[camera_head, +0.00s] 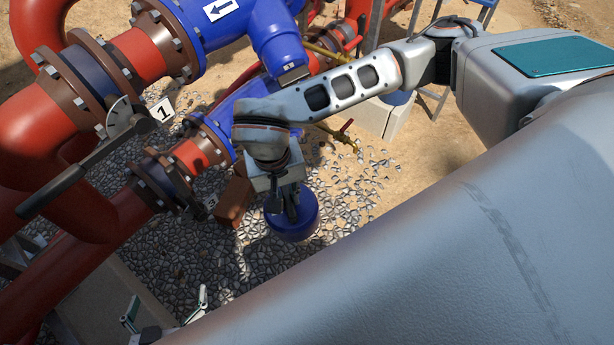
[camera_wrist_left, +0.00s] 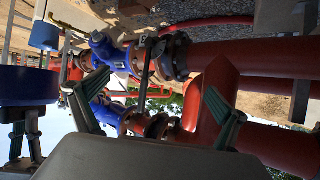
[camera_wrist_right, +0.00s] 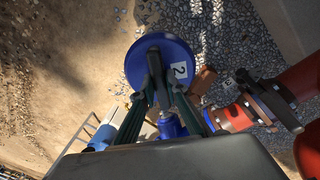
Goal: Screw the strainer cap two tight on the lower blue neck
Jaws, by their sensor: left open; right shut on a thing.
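The blue strainer cap two (camera_head: 292,228) is a wide round cap held by its bar by my right gripper (camera_head: 288,208) over the gravel. Its face and label "2" show in the right wrist view (camera_wrist_right: 178,52); my right fingers (camera_wrist_right: 157,85) close on the bar. The cap also shows at the left edge of the left wrist view (camera_wrist_left: 28,86). The lower blue strainer body (camera_head: 232,108) is partly behind my right forearm; I cannot make out its neck in the head view. The cap appears apart from the pipework. My left gripper (camera_head: 165,318) is open and empty, low at the front.
The upper blue strainer (camera_head: 235,30) and red pipes (camera_head: 65,115) fill the left side. A black valve lever (camera_head: 75,175) sticks out at front left. A reddish-brown block (camera_head: 233,200) lies beside the cap. Gravel (camera_head: 340,215) right of the cap is clear.

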